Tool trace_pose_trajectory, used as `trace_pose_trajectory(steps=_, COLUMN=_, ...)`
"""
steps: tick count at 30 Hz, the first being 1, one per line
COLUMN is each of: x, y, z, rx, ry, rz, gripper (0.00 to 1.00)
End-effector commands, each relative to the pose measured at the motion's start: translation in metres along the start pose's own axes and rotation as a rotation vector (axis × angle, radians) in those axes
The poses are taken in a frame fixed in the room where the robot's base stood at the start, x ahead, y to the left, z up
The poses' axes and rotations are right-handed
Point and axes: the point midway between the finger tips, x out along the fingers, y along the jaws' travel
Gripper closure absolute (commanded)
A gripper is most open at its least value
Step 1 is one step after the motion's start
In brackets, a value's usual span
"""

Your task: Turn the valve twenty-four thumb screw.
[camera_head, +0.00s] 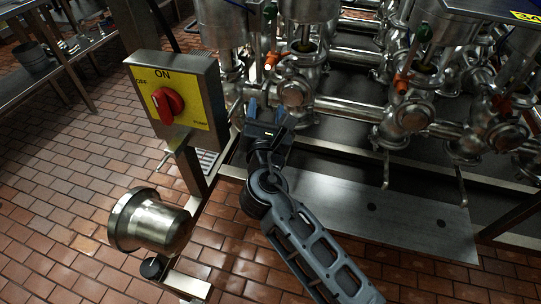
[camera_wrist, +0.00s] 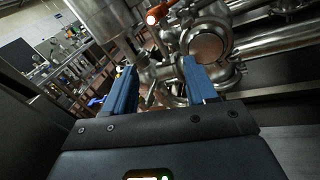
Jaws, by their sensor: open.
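My gripper (camera_head: 266,110) is open and empty, in front of the lower left valve body. In the wrist view its two blue fingers (camera_wrist: 158,78) stand apart. Steel clamp and pipe parts (camera_wrist: 166,92) show between and beyond them, with no contact visible. A round steel valve cap (camera_wrist: 206,46) lies beyond the right finger; it also shows in the head view (camera_head: 292,92). An orange fitting (camera_head: 272,60) is on the valve above my gripper and appears at the top of the wrist view (camera_wrist: 156,14). I cannot read a number twenty-four or clearly pick out its thumb screw.
A yellow switch box (camera_head: 205,92) with a red knob stands close left of my gripper. A steel cup-shaped part (camera_head: 150,219) is below it. More valves and pipes (camera_head: 405,113) fill the right, above a metal tray (camera_head: 400,215).

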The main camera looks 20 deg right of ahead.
Motion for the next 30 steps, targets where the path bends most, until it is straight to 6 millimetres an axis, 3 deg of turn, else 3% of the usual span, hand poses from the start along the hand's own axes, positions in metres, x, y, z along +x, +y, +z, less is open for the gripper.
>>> trace_pose_trajectory(steps=15, x=-0.068, y=-0.023, z=-0.048, rx=0.390, ry=0.189, rz=0.018, gripper=0.43)
trace_pose_trajectory(steps=21, x=-0.080, y=-0.027, z=-0.054, rx=0.459, ry=0.217, rz=0.017, gripper=0.43)
trace_pose_trajectory(steps=30, x=-0.081, y=-0.028, z=-0.055, rx=0.471, ry=0.222, rz=0.017, gripper=0.43)
